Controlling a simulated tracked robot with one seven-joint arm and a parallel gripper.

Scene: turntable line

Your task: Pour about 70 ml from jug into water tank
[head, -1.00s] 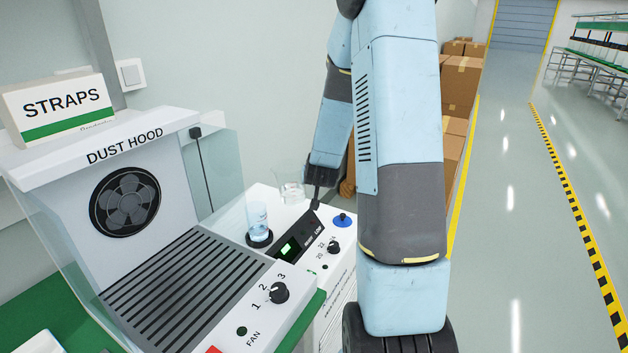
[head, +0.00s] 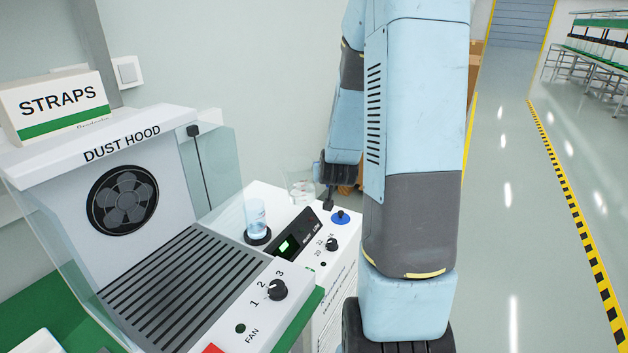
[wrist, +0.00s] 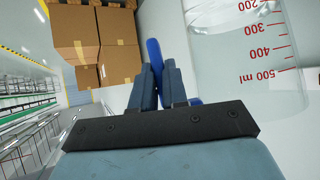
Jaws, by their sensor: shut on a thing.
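The jug (head: 300,184) is a clear vessel, faint in the head view, and looks roughly upright behind the tank. In the wrist view the jug (wrist: 235,60) fills the right side, with red marks from 200 to 500 ml; its liquid level is unclear. My gripper (head: 326,192) is at the jug's right side. In the wrist view my gripper (wrist: 158,75) is shut on the jug's blue handle (wrist: 154,50). The water tank (head: 256,218), a small clear cylinder with pale blue liquid, stands on a black round base. The jug is apart from it, behind and to the right.
The white machine (head: 318,285) under the tank has a lit green display (head: 287,246), a knob (head: 332,244) and a blue knob (head: 340,217). The dust hood (head: 130,150), with glass sides, stands left. Cardboard boxes (wrist: 100,40) are beyond my gripper.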

